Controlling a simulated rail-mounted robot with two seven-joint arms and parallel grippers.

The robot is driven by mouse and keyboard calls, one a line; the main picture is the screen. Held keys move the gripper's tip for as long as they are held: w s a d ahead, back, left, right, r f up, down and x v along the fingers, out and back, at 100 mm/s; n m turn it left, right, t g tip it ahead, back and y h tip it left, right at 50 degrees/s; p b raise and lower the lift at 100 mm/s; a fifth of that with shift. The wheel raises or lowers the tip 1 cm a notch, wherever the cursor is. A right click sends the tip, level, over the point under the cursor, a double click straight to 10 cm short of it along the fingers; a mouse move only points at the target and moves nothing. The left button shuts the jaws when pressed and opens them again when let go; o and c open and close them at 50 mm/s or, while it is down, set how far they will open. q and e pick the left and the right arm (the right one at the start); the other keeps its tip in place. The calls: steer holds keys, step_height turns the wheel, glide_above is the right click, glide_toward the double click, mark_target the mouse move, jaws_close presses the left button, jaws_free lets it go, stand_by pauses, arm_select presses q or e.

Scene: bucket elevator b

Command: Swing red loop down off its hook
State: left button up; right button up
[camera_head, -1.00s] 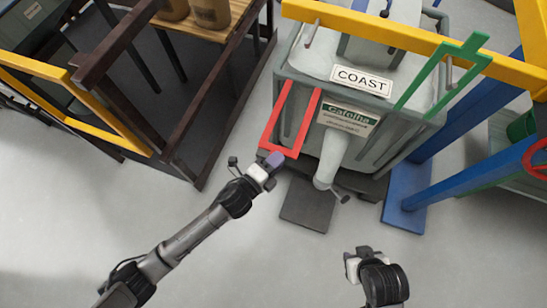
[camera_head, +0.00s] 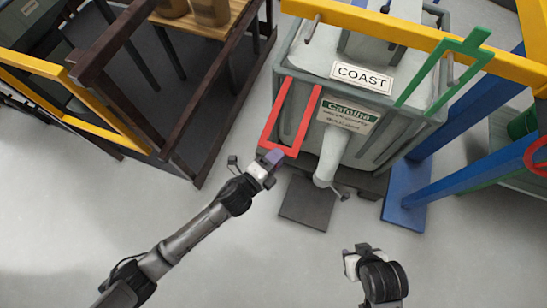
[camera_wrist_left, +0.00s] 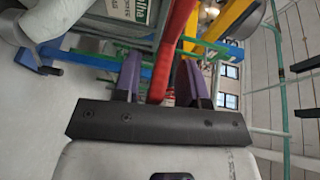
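My left gripper (camera_head: 272,158) is at the loop's lower end. In the left wrist view, a red bar of the loop (camera_wrist_left: 172,50) runs between the two purple fingers of the left gripper (camera_wrist_left: 160,80). The fingers stand apart, with narrow gaps beside the bar. My right gripper (camera_head: 352,264) is low in the head view, away from the loop; its fingers are not clear.
The grey machine (camera_head: 310,60) bears a COAST label and a spout (camera_head: 328,160). A green frame (camera_head: 445,65) hangs at its right. A blue stand (camera_head: 460,180) is further right. A dark rack with a wooden shelf (camera_head: 205,35) stands left. The floor in front is mostly open.

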arm_select(q)
steer(key=shift+s+a+r, duration=0.15)
steer(key=shift+s+a, duration=0.2)
steer(key=shift+s, duration=0.1)
steer(key=p+v, duration=0.2)
steer(key=v, duration=1)
steer(key=shift+s+a+p, duration=0.25)
steer(key=shift+s+p, duration=0.05)
steer(key=shift+p, duration=0.1)
